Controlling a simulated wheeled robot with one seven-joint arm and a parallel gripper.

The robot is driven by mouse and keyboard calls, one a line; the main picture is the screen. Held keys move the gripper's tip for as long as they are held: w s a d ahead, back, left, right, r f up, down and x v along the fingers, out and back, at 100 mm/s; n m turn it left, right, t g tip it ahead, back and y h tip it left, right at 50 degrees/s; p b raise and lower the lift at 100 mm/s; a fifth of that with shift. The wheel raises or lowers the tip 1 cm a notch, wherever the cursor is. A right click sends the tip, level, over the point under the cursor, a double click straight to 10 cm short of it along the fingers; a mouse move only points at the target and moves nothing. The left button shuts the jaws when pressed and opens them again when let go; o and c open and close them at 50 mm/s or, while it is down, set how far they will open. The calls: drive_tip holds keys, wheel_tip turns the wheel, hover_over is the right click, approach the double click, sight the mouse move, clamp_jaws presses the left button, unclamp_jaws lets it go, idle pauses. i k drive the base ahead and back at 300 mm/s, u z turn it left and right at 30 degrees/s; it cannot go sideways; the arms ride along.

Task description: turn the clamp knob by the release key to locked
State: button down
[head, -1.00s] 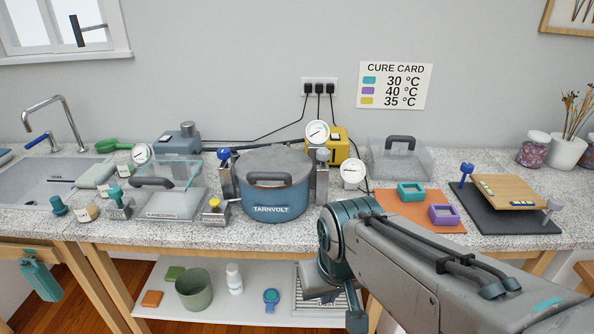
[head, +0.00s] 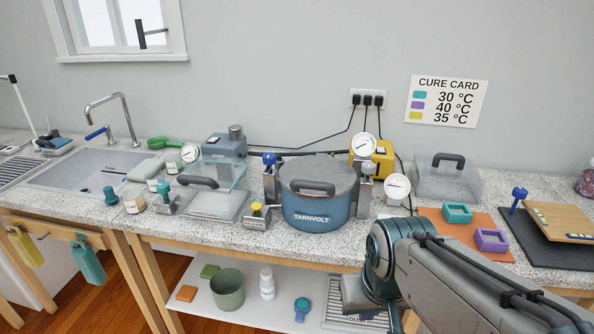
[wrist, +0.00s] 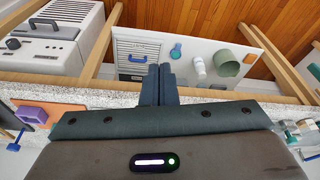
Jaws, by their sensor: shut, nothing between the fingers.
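The blue pot marked TARNVOLT (head: 318,210) stands closed on the bench between two metal clamp posts. The left post carries a blue knob (head: 269,159); the right post has a grey top (head: 365,167). Another blue knob (head: 519,194) stands on a dark board at the right; a blue knob also shows at the left of the wrist view (wrist: 14,146). I cannot tell which thing is the release key, or any knob's setting. My gripper (wrist: 160,72) is shut and empty in the wrist view, over the bench's front edge. In the head view my arm hides it.
A yellow-topped metal block (head: 256,215) sits left of the pot, near the front edge. Gauges (head: 397,188) and a yellow box (head: 382,163) stand at its right. Teal (head: 457,213) and purple (head: 491,240) frames lie on an orange mat. The lower shelf (head: 252,322) holds a green bucket (head: 228,289).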

sight(269, 158)
drive_tip(key=k, duration=1.15)
drive_tip(key=u, duration=0.7)
drive_tip(key=i, duration=1.7)
drive_tip(key=z, duration=0.9)
